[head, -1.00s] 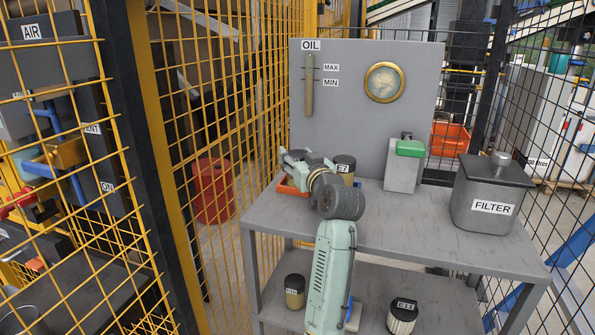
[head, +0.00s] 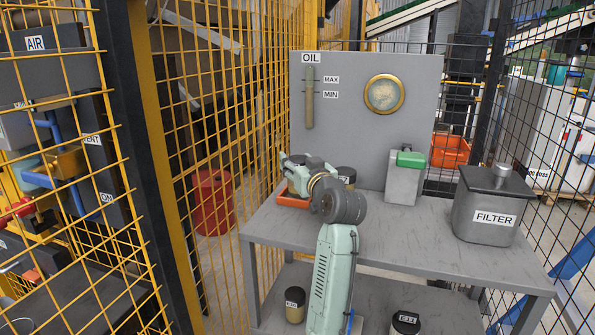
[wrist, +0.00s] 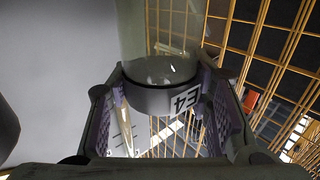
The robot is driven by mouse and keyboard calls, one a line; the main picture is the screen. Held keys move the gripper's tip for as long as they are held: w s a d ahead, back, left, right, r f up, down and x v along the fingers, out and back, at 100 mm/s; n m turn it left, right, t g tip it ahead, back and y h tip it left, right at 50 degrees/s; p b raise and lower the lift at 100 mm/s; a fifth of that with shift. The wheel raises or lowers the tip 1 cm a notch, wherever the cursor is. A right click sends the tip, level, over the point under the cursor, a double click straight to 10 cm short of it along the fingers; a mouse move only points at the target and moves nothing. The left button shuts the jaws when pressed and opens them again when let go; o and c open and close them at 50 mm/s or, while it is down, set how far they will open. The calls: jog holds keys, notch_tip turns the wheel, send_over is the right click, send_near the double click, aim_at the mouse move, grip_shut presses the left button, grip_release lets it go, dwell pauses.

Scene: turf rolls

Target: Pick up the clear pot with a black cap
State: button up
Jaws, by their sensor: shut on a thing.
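The pot (wrist: 160,40) is a clear cylinder in the wrist view, with a dark cap (wrist: 150,98) that carries a white E4 label. My gripper (wrist: 166,92) is shut on it, one finger on each side of the cap. In the head view my gripper (head: 294,168) is above the orange tray (head: 292,201) at the left back of the table. I cannot make out the pot there, as my gripper and arm hide it.
A dark-capped jar (head: 347,174) stands just behind my wrist. A grey can with a green top (head: 403,184) and the FILTER tank (head: 487,212) stand to the right on the table (head: 400,232). A yellow mesh fence (head: 225,110) is close on the left.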

jog(key=shift+s+r+b, duration=0.2)
jog(key=shift+r, duration=0.25)
jog(key=shift+s+r+b, duration=0.2)
jog(key=shift+r, duration=0.25)
jog(key=s+r+b, duration=0.2)
jog(key=s+b, duration=0.1)
jog(key=s, duration=1.2)
jog(key=w+d+v, duration=0.1)
jog(key=d+v, duration=0.2)
jog(key=v, duration=1.5)
jog(key=shift+w+d+f+p, duration=0.35)
jog(key=shift+w+f+p, duration=0.4)
jog(key=shift+w, duration=1.8)
jog(key=shift+w+d+f+p, duration=0.4)
jog(key=shift+w+f, duration=0.55)
jog(key=shift+w, duration=1.55)
jog(key=shift+w+d+f+p, duration=0.3)
jog(key=shift+w+f+p, duration=0.45)
jog(key=shift+w, duration=1.8)
jog(key=shift+f, duration=0.15)
